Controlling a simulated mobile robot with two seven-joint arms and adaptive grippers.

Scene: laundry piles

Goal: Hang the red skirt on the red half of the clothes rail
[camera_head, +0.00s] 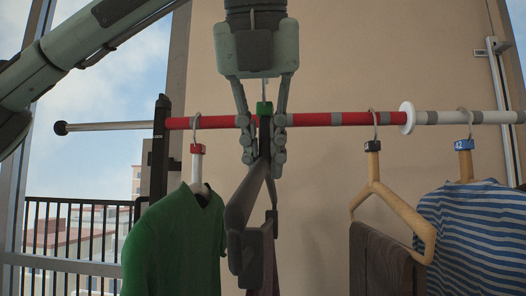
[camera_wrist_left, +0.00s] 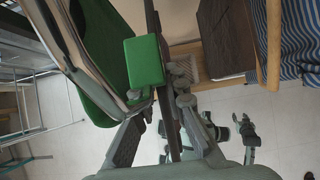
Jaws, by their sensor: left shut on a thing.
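The clothes rail has a red half (camera_head: 310,119) with grey bands, left of a white disc (camera_head: 407,117), and a white half on the right. My left gripper (camera_head: 264,150) points down in front of the red half, shut on a dark hanger (camera_head: 243,200) with a green tag (camera_head: 264,107). A dark reddish garment (camera_head: 267,255), seemingly the red skirt, hangs low from it, mostly hidden by the hanger. I cannot tell whether the hook is over the rail. The green tag (camera_wrist_left: 143,62) also shows in the left wrist view.
A green shirt (camera_head: 172,240) hangs on the red half to the left. A brown garment (camera_head: 385,262) on a wooden hanger (camera_head: 398,205) hangs right of the gripper. A blue striped shirt (camera_head: 480,235) hangs on the white half. Bare red rail shows on both sides of the gripper.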

